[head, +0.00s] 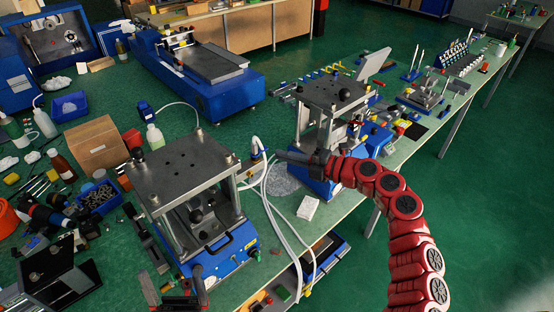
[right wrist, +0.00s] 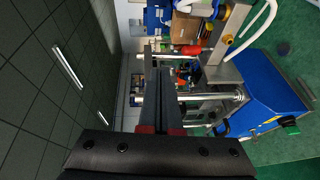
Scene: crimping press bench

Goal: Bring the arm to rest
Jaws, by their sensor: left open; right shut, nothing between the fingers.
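My right arm (head: 405,225), red with dark round joint covers, rises from the bottom and bends left at the top. Its dark right gripper (head: 282,156) points left between the two presses, shut and empty. In the right wrist view the right gripper (right wrist: 160,75) shows as two dark fingers together, with press posts and a blue body beyond them. My left gripper (head: 190,290) shows only partly at the bottom edge, in front of the near press (head: 185,165); it is open, with no held object visible.
The far press (head: 335,100) stands close to the right gripper and forearm. Pale hoses (head: 285,235) loop just below the gripper. A small white block (head: 307,207) lies near the bench edge. Green floor (head: 490,200) right of the arm is clear.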

